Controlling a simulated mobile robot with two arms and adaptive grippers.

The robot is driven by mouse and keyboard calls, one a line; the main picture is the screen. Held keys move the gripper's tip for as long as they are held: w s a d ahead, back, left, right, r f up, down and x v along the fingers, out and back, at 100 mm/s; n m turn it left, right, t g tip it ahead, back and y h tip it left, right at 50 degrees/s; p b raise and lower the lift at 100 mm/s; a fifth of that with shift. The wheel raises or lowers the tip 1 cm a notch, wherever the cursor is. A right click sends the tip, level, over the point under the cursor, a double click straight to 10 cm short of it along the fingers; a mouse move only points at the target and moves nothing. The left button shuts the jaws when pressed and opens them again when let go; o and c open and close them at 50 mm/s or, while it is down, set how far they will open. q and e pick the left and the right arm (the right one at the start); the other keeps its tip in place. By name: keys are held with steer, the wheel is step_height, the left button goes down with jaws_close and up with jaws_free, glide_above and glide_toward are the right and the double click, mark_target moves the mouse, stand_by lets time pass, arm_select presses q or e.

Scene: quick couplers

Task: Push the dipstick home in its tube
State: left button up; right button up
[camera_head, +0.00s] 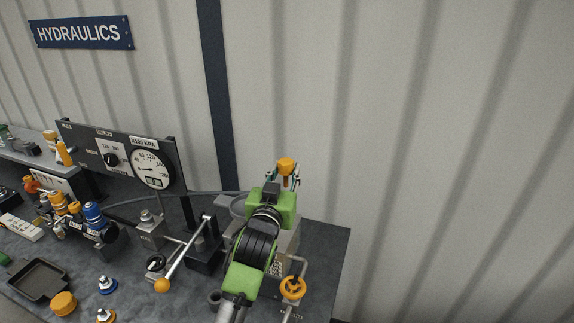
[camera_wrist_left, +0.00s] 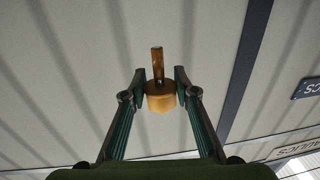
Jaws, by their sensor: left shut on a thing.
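The dipstick (camera_head: 286,165) shows an orange cap with a short brown length below it, above the right part of the bench. My left gripper (camera_head: 288,178) reaches in from the front over the grey unit and is shut on the dipstick. In the left wrist view the orange cap (camera_wrist_left: 160,102) sits between the fingertips of my left gripper (camera_wrist_left: 160,90), and the brown rod (camera_wrist_left: 157,64) extends past them. The tube is hidden behind my green and black wrist, so I cannot tell how the rod's lower end sits to it. My right gripper is not in view.
A lever with an orange knob (camera_head: 162,285) stands left of my arm. An orange handwheel (camera_head: 292,288) is close on its right. A gauge panel (camera_head: 125,160) stands behind to the left. Blue and orange couplers (camera_head: 93,213) are farther left. The ribbed wall (camera_head: 450,150) rises behind.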

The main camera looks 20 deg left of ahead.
arm_select(q)
steer(key=shift+s, duration=0.15)
steer(key=shift+r, duration=0.1)
steer(key=shift+f+b, duration=0.35)
steer(key=shift+f, duration=0.35)
step_height(320, 180, down, 4)
steer(key=b, duration=0.3)
steer(key=shift+f, duration=0.25)
stand_by(0.4)
steer(key=shift+f, duration=3)
stand_by(2.1)
steer(key=o, duration=1)
